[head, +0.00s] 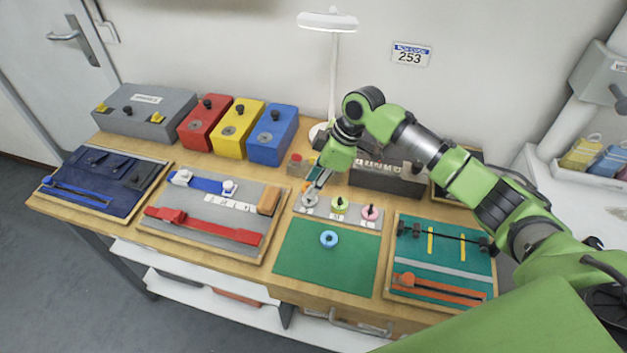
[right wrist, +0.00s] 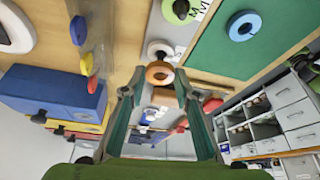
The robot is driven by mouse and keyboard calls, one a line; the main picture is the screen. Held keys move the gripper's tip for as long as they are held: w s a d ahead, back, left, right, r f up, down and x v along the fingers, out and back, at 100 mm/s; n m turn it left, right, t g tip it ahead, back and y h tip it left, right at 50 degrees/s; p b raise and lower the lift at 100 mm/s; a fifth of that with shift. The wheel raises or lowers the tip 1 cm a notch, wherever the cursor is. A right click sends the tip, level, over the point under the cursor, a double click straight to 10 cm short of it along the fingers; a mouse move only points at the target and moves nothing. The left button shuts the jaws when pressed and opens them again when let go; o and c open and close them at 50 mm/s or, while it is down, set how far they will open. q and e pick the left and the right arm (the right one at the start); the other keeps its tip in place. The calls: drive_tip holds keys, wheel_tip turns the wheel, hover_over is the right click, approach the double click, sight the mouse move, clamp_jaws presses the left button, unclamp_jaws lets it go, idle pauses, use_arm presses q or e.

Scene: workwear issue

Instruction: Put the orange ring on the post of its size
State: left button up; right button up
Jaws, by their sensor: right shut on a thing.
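The orange ring (right wrist: 159,74) is between the fingertips of my right gripper (right wrist: 155,88), which is shut on it. In the head view my right gripper (head: 316,184) points down over the back left of the grey post board (head: 355,219), and the ring is hard to make out there. A bare post with a pale round base (head: 309,199) is close by; the base also shows in the right wrist view (right wrist: 157,50), just beyond the ring. A green ring (head: 340,205) and a pink ring (head: 370,212) sit on the board's other places. My left gripper is not in view.
A blue ring (head: 328,239) lies on the green mat (head: 305,262) in front of the board. A dark rack (head: 400,182) stands behind the board. A lamp (head: 332,75) and red, yellow and blue boxes (head: 273,135) stand at the back. Other strap boards lie on both sides.

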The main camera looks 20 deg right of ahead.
drive_tip(key=shift+f, duration=0.45)
idle(0.4)
drive_tip(key=o, duration=1.1)
drive_tip(key=shift+o, duration=0.2)
drive_tip(key=shift+r, duration=0.1)
drive_tip(key=shift+r+p, duration=3.45)
drive_tip(key=shift+p, duration=0.15)
drive_tip(key=shift+s+f, duration=0.1)
drive_tip(key=shift+f, duration=0.05)
